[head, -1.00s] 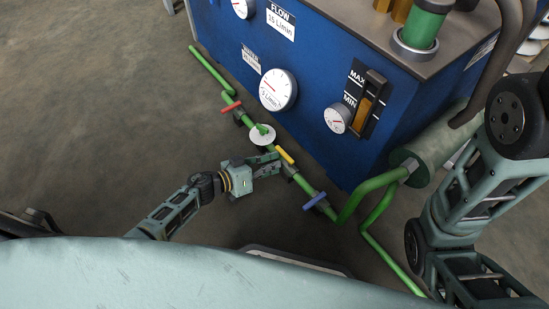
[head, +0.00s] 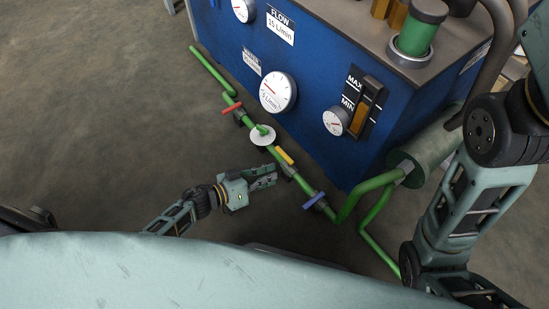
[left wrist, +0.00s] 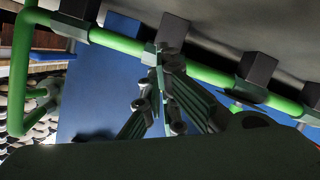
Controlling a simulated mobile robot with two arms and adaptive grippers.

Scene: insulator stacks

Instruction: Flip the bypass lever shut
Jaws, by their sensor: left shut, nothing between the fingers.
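A green pipe (head: 299,181) runs along the foot of the blue unit and carries three levers. The red lever (head: 232,107) and the blue lever (head: 314,200) lie across the pipe. The yellow lever (head: 284,156) between them lies along the pipe. No readable label shows which is the bypass. My left gripper (head: 274,173) is shut and empty, just on the near side of the pipe by the yellow lever. In the left wrist view its fingers (left wrist: 165,58) show close to the pipe (left wrist: 212,74) and a grey valve block (left wrist: 172,30); contact is unclear. My right gripper is out of view.
The blue unit (head: 215,50) stands behind the pipe, with a round gauge (head: 277,91) on its front. A white disc (head: 262,135) sits on the pipe between the red and yellow levers. Bare floor (head: 110,110) lies open at the left.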

